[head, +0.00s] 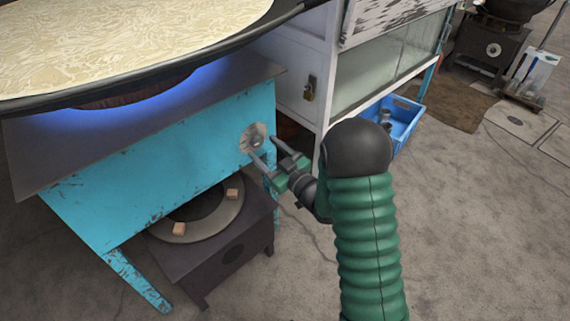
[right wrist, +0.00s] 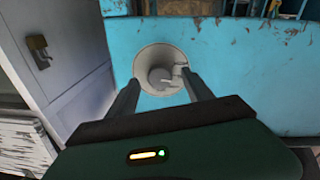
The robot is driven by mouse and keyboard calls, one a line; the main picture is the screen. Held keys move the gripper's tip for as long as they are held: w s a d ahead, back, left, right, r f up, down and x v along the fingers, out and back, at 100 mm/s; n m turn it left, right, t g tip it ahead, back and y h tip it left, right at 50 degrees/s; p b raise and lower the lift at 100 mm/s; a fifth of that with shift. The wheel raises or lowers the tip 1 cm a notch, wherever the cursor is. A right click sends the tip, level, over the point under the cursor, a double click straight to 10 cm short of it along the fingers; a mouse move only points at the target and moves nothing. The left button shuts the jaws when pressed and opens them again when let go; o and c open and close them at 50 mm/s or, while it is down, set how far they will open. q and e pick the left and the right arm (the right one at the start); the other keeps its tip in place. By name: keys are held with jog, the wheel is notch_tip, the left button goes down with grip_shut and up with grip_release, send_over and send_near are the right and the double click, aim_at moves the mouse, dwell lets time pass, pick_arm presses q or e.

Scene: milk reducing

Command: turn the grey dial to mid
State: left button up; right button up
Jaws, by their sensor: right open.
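The grey dial (head: 254,138) is a round knob on the front of the turquoise stove (head: 165,150), near its right end. In the right wrist view the dial (right wrist: 160,66) is a pale grey disc with a raised part in its centre. My right gripper (head: 266,148) is open in front of the dial. In the right wrist view its two fingers (right wrist: 158,78) point at the dial, one on each side of its lower part. I cannot tell whether they touch it. My left gripper is not in view.
A wide pan (head: 120,40) of pale milk sits over a blue flame on the stove. A dark low burner (head: 230,245) stands under it.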

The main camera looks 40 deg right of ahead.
jog(key=s+p, duration=0.5)
jog(key=s, duration=0.9)
jog(key=shift+s+d+f+p, duration=0.15)
jog(key=shift+s+f+p, duration=0.1)
jog(key=shift+f+p, duration=0.15)
jog(key=w+a+f+g+h+p, duration=0.1)
jog(key=w+a+f+g, duration=0.4)
jog(key=g, duration=0.3)
jog(key=s+a+r+m+g, duration=0.3)
jog(key=s+a+g, duration=0.5)
jog(key=s+a, duration=0.4)
jog(key=w+p+v, duration=0.2)
jog(key=p+v, duration=1)
jog(key=p, duration=0.1)
jog(key=w+d+r+p+v, duration=0.1)
jog(key=w+p+v, duration=0.2)
jog(key=p+v, duration=0.9)
jog(key=w+d+r+p+v, duration=0.1)
jog(key=w+p+v, duration=0.2)
jog(key=p+v, duration=0.9)
jog(key=shift+s+r+y+p, duration=0.15)
jog(key=shift+r+y+p, duration=0.2)
jog(key=shift+p, duration=0.65)
